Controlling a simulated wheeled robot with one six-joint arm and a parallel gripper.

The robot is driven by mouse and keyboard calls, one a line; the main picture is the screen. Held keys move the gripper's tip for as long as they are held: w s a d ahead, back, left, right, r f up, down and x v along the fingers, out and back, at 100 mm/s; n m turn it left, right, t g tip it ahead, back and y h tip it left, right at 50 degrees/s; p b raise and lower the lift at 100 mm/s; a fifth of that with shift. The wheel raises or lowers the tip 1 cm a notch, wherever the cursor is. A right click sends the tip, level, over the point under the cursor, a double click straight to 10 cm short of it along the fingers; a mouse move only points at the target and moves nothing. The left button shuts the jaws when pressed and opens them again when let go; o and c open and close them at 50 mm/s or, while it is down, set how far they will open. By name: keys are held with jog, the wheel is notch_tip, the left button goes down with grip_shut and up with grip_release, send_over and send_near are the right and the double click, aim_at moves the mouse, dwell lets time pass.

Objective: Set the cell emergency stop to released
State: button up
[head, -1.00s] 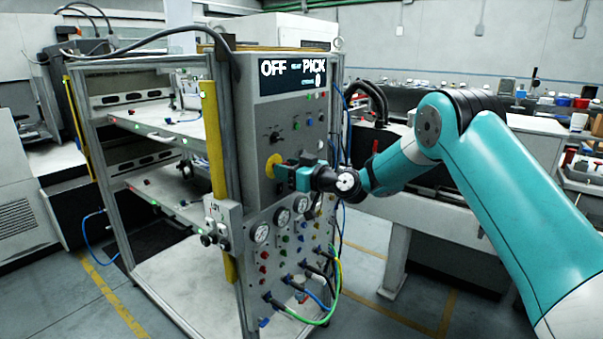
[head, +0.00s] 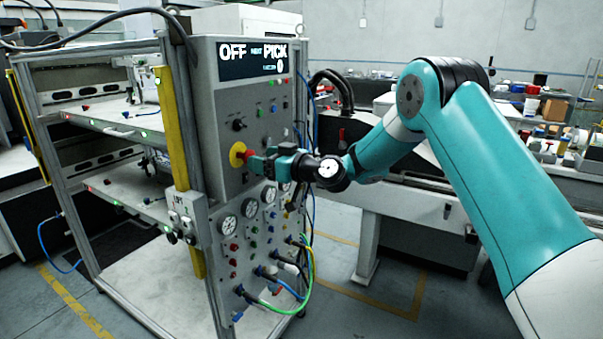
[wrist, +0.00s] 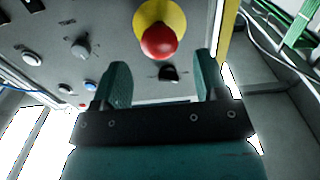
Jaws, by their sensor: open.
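The emergency stop is a red mushroom button (wrist: 159,41) on a yellow round plate (wrist: 172,14), on the grey panel of the cell. In the head view the yellow plate (head: 237,154) shows with the red button (head: 247,155) in front of it. My gripper (wrist: 160,82) is open and empty, its two teal fingers apart. In the wrist view the button lies just beyond the fingertips, about between them and a little toward the right one. I cannot tell whether the fingers touch it. In the head view my gripper (head: 262,165) is right at the button.
A display (head: 252,59) above reads OFF and PICK. A black knob (head: 238,125) and small coloured buttons sit near the stop. Gauges (head: 228,230) and cable plugs are below. A yellow post (head: 174,128) stands left of the panel. A black switch (wrist: 169,74) shows near the right finger.

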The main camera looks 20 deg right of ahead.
jog(key=b+v, duration=0.5)
jog(key=v, duration=0.8)
jog(key=shift+s+d, duration=0.2)
jog(key=shift+s, duration=0.15)
jog(key=s+a+f+n+g+h, duration=0.1)
jog(key=s+a+n+g, duration=0.1)
jog(key=s+a+g, duration=0.95)
jog(key=s+d+f+m+g+h, duration=0.1)
jog(key=s+f+h, duration=0.1)
jog(key=s, duration=0.9)
jog(key=s+f+m+g+h, duration=0.1)
jog(key=s+h, duration=0.3)
jog(key=s, duration=0.8)
jog(key=shift+d+f+m+h, duration=0.35)
jog(key=shift+f+m, duration=0.25)
jog(key=shift+f, duration=0.25)
